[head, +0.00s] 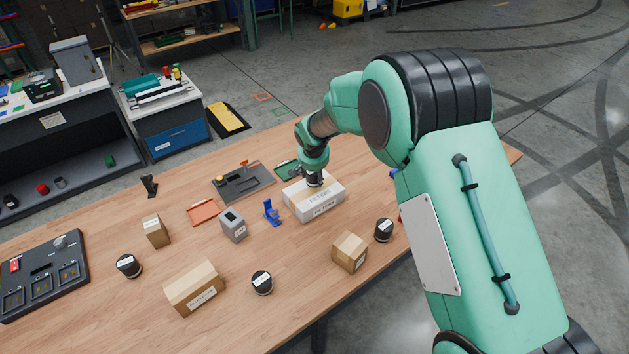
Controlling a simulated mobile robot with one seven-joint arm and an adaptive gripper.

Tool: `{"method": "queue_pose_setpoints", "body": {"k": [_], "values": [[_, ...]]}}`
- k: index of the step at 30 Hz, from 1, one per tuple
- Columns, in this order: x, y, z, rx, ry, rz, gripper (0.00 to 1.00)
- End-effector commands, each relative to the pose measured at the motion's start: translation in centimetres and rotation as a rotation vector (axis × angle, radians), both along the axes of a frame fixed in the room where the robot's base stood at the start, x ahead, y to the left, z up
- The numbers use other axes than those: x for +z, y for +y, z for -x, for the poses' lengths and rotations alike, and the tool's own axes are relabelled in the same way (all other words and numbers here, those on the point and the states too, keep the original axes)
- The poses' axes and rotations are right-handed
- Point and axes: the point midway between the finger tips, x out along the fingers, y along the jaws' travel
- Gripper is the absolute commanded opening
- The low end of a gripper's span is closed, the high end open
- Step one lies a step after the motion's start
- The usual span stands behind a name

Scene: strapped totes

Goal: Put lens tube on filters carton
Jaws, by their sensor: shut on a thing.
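The filters carton (321,207) is a white box with printed "FILTERS" labels and a tan tape strip, lying on the wooden table in the head view. My gripper (313,172) points down over the top of this carton. It is shut on a small dark piece with a pale band, which looks like the lens tube (315,181). The lens tube is at the carton's top face, towards its far side. I cannot tell whether it touches the carton. My gripper and arm partly hide it.
Similar black labelled cylinders stand at the right (384,231), front (262,284) and left (129,266). A brown box (349,253), a blue stand (271,212) and a grey block (233,226) are near the carton. A green board (286,170) lies behind it.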

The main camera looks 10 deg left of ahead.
Motion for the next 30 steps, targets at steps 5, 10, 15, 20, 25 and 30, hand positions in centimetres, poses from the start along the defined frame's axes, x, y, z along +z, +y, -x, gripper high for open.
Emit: {"method": "queue_pose_setpoints", "body": {"k": [5,10,15,20,25,30], "values": [[0.1,0.1,-0.2,0.0,-0.001,0.0,0.15],[0.0,0.1,-0.2,0.0,-0.001,0.0,0.15],[-0.9,0.0,-0.2,0.001,0.001,0.001,0.15],[-2.6,0.0,-0.1,0.001,0.001,0.001,0.15],[-3.5,0.1,-0.2,0.0,-0.001,0.0,0.15],[-3.4,0.1,-0.2,0.0,-0.001,0.0,0.15]]}}
